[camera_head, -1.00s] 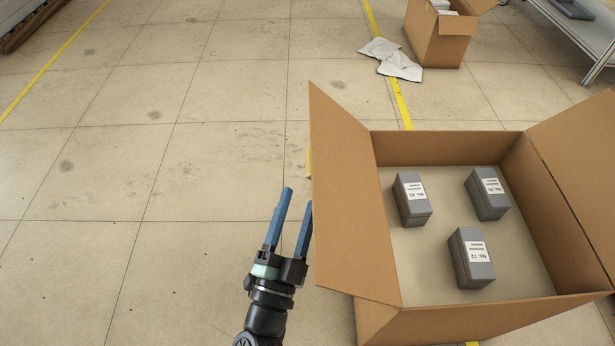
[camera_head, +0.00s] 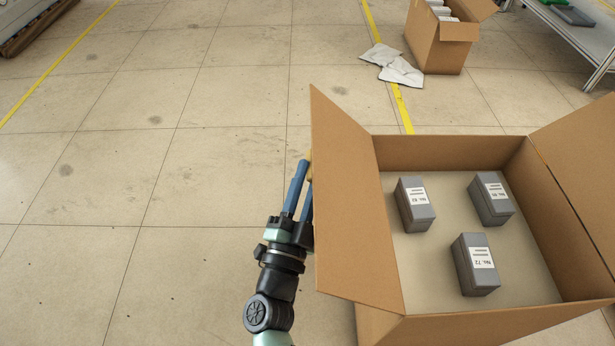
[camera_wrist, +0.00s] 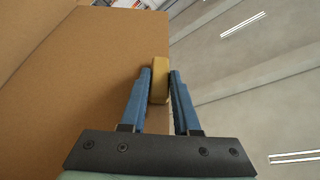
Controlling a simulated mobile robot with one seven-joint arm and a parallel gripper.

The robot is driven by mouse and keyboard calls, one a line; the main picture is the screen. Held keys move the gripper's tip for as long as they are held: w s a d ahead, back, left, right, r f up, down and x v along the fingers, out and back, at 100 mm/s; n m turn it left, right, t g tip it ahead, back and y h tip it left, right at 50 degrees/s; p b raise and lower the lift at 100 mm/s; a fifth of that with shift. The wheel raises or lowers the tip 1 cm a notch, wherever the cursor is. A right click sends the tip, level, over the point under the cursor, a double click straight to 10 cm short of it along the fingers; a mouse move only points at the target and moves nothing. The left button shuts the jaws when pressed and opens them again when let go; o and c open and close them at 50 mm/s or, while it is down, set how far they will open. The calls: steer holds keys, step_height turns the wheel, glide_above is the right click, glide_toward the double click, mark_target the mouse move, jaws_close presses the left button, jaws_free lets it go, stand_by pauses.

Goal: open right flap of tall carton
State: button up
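A large brown carton (camera_head: 440,325) stands at the lower right of the head view, its top open. Its picture-left flap (camera_head: 350,215) stands up and leans outward. A yellow tab (camera_head: 309,158) shows at that flap's outer side, mostly hidden behind it. In the wrist view the tab (camera_wrist: 159,80) sits between the blue fingers of my gripper (camera_wrist: 160,75), which look closed against its sides. The flap's cardboard (camera_wrist: 85,75) fills the left of that view. In the head view my gripper (camera_head: 304,172) is beside the flap, one finger partly hidden.
Three grey labelled boxes (camera_head: 415,204) lie inside the carton. A shelf (camera_head: 575,35) is at the top right. The floor to the left is clear.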

mark_target(323, 175)
jaws_close()
stand_by(0.9)
steer(key=d+r+p, duration=0.1)
steer(key=p, duration=0.1)
steer(key=r+m+p, duration=0.1)
steer(key=p, duration=0.1)
steer(key=d+r+m+g+p, duration=0.1)
steer(key=shift+d+r+h+p, duration=0.25)
steer(key=shift+d+h+p, duration=0.05)
steer(key=shift+h+p, duration=0.1)
steer(key=shift+d+r+m+g+p, duration=0.35)
steer(key=shift+d+m+p, duration=0.45)
steer(key=shift+m+p, duration=0.15)
steer(key=o, duration=0.8)
jaws_free()
steer(key=shift+c, duration=0.2)
steer(key=shift+s, duration=0.1)
